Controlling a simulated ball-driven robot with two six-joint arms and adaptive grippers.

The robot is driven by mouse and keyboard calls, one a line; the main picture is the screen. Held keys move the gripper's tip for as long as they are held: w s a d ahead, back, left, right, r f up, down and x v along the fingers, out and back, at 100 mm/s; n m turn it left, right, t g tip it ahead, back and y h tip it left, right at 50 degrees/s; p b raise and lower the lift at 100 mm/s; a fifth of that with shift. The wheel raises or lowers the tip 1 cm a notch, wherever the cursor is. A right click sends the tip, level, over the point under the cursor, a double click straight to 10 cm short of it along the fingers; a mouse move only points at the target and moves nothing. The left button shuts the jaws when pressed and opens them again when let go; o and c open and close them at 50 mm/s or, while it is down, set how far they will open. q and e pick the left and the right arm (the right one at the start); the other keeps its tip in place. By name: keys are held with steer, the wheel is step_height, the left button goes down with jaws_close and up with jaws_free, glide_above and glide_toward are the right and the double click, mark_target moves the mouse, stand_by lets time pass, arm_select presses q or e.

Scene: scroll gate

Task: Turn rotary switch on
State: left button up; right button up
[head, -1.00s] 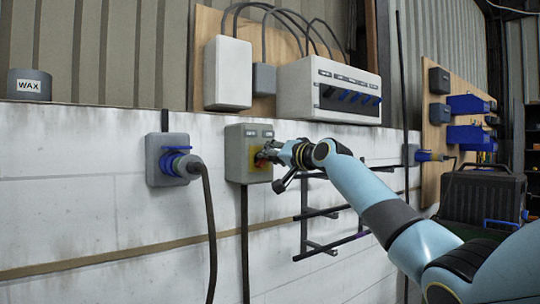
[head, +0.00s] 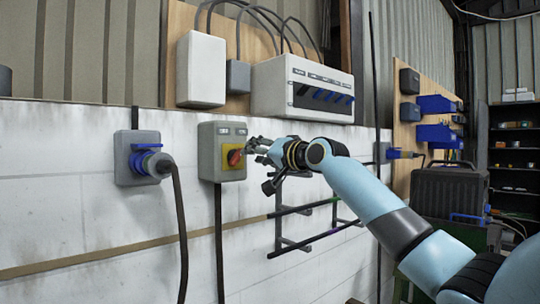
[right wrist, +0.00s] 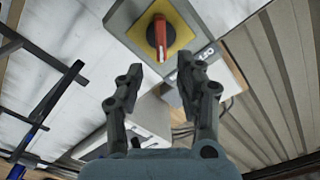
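The rotary switch is a red knob (head: 235,157) on a yellow plate (head: 222,172), on a grey box (head: 208,137) fixed to the white wall. In the right wrist view the red knob (right wrist: 159,34) stands beyond the fingertips, its handle pointing along the picture's vertical. My right gripper (head: 252,149) is just right of the knob in the head view. In the right wrist view the right gripper (right wrist: 160,75) is open, with a clear gap between the fingers and nothing between them. It looks apart from the knob. My left gripper is not in view.
A blue plug in a grey socket (head: 137,140) with a hanging cable is left of the switch box. A breaker panel (head: 270,90) and a white box (head: 201,70) are above. Dark rack bars (head: 300,209) stick out below my right arm.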

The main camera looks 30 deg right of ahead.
steer(key=s, duration=0.6)
steer(key=shift+s+d, duration=0.15)
steer(key=shift+d, duration=0.25)
